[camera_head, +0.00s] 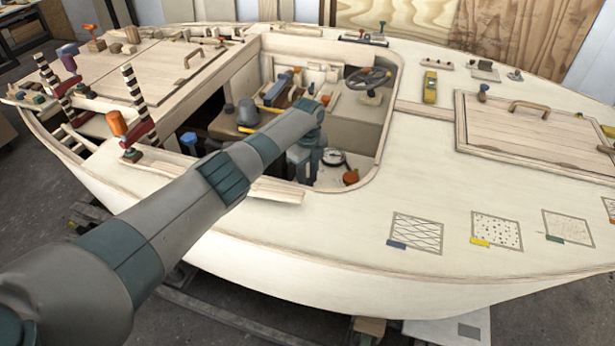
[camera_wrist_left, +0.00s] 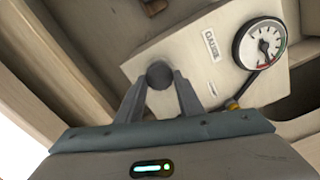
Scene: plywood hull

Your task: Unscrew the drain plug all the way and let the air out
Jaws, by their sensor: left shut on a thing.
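The drain plug (camera_wrist_left: 160,75) is a dark round knob on a pale box (camera_wrist_left: 186,44) in the left wrist view. My left gripper (camera_wrist_left: 159,86) has one finger on each side of it and is shut on it. A white round gauge (camera_wrist_left: 260,45) with a dark needle sits on the same box, right of the plug. In the head view my left gripper (camera_head: 304,168) reaches down into the open cockpit, beside the gauge (camera_head: 333,157). There the plug is hidden by my arm. My right gripper is in neither view.
The pale plywood deck (camera_head: 330,235) surrounds the cockpit opening. A steering wheel (camera_head: 368,78) and an orange-red knob (camera_head: 350,177) are near my left arm. Striped posts (camera_head: 134,86) and an orange-handled tool (camera_head: 116,122) stand at the left.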

